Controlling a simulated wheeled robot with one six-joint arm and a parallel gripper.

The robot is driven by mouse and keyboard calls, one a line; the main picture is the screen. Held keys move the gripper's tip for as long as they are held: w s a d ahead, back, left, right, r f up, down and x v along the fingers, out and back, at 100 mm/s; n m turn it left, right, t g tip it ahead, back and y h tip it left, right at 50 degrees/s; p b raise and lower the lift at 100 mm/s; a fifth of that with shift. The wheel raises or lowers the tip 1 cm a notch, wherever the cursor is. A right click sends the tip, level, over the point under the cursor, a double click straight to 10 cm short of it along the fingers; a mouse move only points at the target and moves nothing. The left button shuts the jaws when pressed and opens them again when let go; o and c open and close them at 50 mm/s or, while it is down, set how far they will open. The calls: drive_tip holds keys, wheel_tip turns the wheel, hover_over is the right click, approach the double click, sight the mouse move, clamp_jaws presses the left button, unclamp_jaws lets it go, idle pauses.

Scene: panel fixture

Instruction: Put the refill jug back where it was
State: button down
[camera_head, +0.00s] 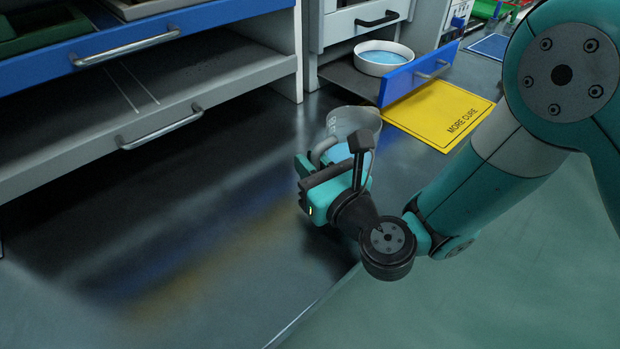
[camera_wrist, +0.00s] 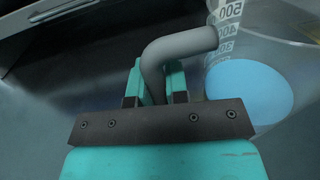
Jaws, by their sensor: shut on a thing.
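The refill jug (camera_head: 363,119) is a clear, grey-tinted jug with blue liquid inside, upright on or just above the dark bench; I cannot tell which. My gripper (camera_head: 324,165) is shut on its handle at the jug's left side and hides part of its lower body. In the wrist view the grey curved handle (camera_wrist: 178,46) passes between the fingers of my gripper (camera_wrist: 160,84). The jug wall (camera_wrist: 229,12) there shows printed volume marks, with the blue liquid below them.
A yellow mat (camera_head: 436,113) marked "MORE CURE" lies right of the jug. Drawers (camera_head: 150,105) overhang the left. The bench (camera_head: 200,230) is clear at front left.

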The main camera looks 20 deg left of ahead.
drive_tip(key=shift+f, duration=0.3)
drive_tip(key=c, duration=1.1)
unclamp_jaws()
drive_tip(key=shift+f, duration=0.15)
